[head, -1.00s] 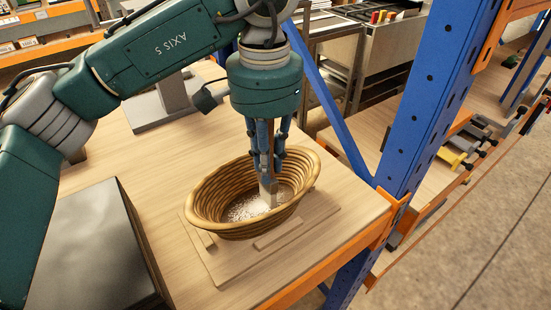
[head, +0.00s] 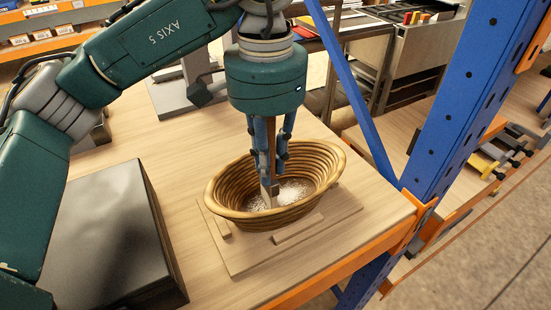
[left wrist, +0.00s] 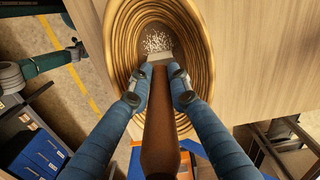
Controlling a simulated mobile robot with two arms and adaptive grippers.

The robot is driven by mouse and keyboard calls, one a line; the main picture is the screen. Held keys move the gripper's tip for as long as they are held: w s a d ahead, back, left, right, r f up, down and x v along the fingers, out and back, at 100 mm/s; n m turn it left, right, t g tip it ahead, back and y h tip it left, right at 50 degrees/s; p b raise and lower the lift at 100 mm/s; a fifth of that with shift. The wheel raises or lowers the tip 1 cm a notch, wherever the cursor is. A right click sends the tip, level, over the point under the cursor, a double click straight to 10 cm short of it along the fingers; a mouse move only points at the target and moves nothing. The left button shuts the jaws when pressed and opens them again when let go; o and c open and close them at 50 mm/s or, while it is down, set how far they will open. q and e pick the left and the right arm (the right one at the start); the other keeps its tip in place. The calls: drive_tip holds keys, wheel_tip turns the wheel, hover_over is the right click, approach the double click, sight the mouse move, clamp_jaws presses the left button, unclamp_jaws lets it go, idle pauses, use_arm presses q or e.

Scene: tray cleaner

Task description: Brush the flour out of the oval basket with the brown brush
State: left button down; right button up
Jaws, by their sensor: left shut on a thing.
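The oval wicker basket (head: 300,213) sits upright on a wooden board (head: 238,262) on the table. White flour (head: 296,191) lies scattered on its floor, mostly to the right of the brush in the head view. My left gripper (head: 269,178) points down into the basket, shut on the brown brush (head: 269,196). The brush's pale end is low in the basket near its left part; whether it touches the floor I cannot tell. In the left wrist view the brown handle (left wrist: 160,135) runs between the fingers, with flour (left wrist: 157,42) beyond the pale end. My right gripper is out of view.
A dark flat-topped box (head: 105,235) stands left of the basket. A grey stand (head: 185,90) is behind. A blue post (head: 455,100) and orange beam (head: 345,262) bound the table's right side. Bare tabletop (head: 180,170) lies between box and basket.

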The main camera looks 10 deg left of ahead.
use_arm(q)
drive_tip(key=shift+s+a, duration=0.8)
drive_tip(key=shift+a, duration=0.35)
drive_tip(key=shift+w+d, duration=0.5)
drive_tip(key=shift+d, duration=0.2)
drive_tip(key=shift+w+d, duration=0.5)
drive_tip(key=shift+d, duration=0.2)
drive_tip(key=w+d+p, duration=0.2)
drive_tip(key=w+d, duration=0.1)
drive_tip(key=d, duration=0.2)
drive_tip(key=shift+w+p, duration=0.35)
drive_tip(key=shift+w, duration=0.05)
drive_tip(key=shift+d, duration=0.1)
wheel_tip(320, 180, up, 13)
drive_tip(key=p, duration=0.9)
drive_tip(key=shift+p, duration=0.4)
drive_tip(key=shift+f, duration=0.1)
